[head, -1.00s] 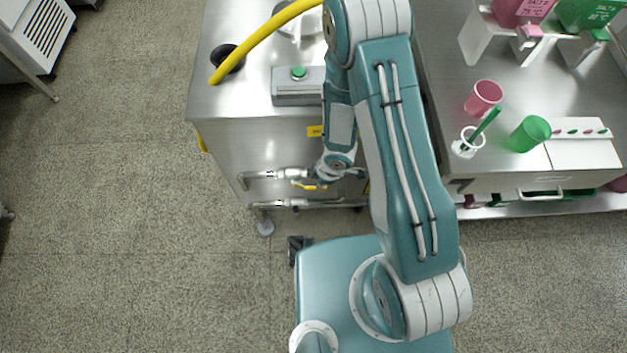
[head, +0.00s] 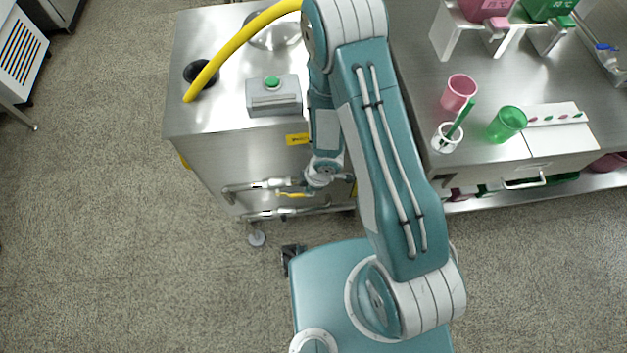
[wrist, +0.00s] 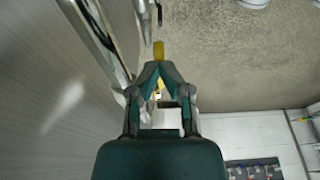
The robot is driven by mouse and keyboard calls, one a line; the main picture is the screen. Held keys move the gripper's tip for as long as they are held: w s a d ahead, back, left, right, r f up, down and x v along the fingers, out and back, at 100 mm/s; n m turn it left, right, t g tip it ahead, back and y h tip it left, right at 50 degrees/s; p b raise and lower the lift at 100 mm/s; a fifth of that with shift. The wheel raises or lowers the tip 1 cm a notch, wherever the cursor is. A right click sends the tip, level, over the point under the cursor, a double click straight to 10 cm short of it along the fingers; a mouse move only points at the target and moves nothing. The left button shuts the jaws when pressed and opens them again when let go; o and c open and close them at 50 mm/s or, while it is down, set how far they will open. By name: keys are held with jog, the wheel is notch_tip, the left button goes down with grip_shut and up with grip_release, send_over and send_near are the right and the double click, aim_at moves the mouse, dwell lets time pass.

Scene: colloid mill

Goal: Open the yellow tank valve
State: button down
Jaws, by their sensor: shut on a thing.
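The yellow valve handle (head: 291,194) lies along the upper pipe (head: 240,188) low on the front of the steel tank cabinet (head: 200,150). In the wrist view the yellow handle (wrist: 158,49) shows between and just beyond the fingertips. My gripper (wrist: 158,68) is shut on it, with the two fingers angled together. In the head view my wrist hides the fingertips and part of the valve.
A lower pipe (head: 290,212) runs just beneath the upper one. The cabinet top carries a green-button box (head: 273,97) and a yellow hose (head: 235,45). A counter (head: 410,75) with pink and green cups stands at right. Floor at left is clear.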

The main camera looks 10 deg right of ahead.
jog(key=v, duration=1.1)
jog(key=shift+r, duration=0.1)
dwell(0.6)
